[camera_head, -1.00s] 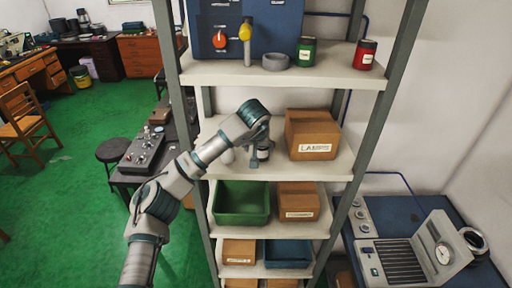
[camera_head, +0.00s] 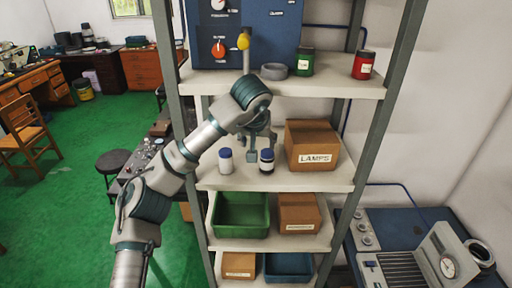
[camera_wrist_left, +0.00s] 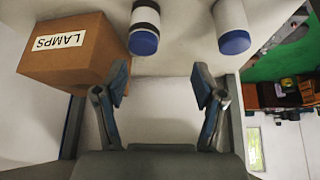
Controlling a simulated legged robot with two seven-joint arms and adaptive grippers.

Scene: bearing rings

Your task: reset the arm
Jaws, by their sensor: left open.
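My left arm reaches in from the lower left of the head view to the middle shelf (camera_head: 330,181). My left gripper (camera_head: 257,152) is open and empty, with its fingers near two small bottles. A white bottle with a blue cap (camera_head: 225,161) and a dark-banded bottle with a blue cap (camera_head: 266,162) stand upright on that shelf. In the left wrist view the open fingers (camera_wrist_left: 160,82) have nothing between them. The banded bottle (camera_wrist_left: 145,28) and the white bottle (camera_wrist_left: 231,27) show beyond the fingertips, apart from them. My right gripper is in no view.
A cardboard box labelled LAMPS (camera_head: 312,146) stands right of the bottles. The upper shelf (camera_head: 330,88) holds a grey ring (camera_head: 274,71), a green jar (camera_head: 304,62), a red jar (camera_head: 363,65) and a blue panel. A green bin (camera_head: 241,214) sits below. Shelf posts flank the arm.

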